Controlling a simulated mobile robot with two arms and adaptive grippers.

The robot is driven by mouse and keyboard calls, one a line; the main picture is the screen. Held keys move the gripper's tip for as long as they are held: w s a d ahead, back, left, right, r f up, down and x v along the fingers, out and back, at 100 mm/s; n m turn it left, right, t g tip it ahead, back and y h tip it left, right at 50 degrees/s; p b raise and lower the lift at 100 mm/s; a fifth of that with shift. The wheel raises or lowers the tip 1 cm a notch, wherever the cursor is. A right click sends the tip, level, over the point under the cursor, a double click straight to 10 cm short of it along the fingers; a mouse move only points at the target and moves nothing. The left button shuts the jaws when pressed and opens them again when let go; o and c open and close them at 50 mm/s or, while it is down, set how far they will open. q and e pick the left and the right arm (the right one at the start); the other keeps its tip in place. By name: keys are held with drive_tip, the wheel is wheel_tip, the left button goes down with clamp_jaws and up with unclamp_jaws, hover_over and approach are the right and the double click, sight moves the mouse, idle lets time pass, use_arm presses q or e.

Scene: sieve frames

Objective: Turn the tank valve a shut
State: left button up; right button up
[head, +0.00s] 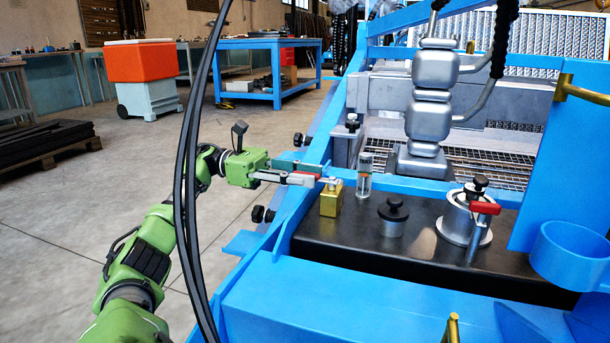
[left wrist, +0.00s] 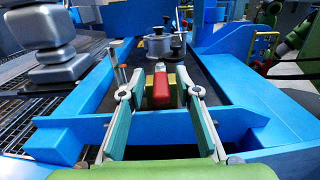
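A brass valve block (head: 331,202) with a red lever stands at the left edge of the dark tank top (head: 340,240). In the left wrist view the red lever (left wrist: 161,84) points toward the camera above the brass body. My left gripper (head: 318,179) is open at the block; in the left wrist view its fingers (left wrist: 158,92) lie on either side of the lever, with gaps visible. A second red lever (head: 485,208) sits on a silver fitting (head: 462,222) further right. No label shows which valve is a. My right gripper does not show clearly in either view.
A small clear cylinder (head: 365,178) and a black-knobbed cap (head: 393,217) stand near the brass block. A blue frame (head: 290,215) borders the tank top. A blue cup holder (head: 572,258) is at the right. Black cables (head: 190,170) hang before my left arm.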

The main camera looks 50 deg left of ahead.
use_arm(q)
drive_tip(key=shift+a, duration=0.1)
drive_tip(key=v, duration=0.7)
drive_tip(key=shift+s+a, duration=0.15)
idle(0.6)
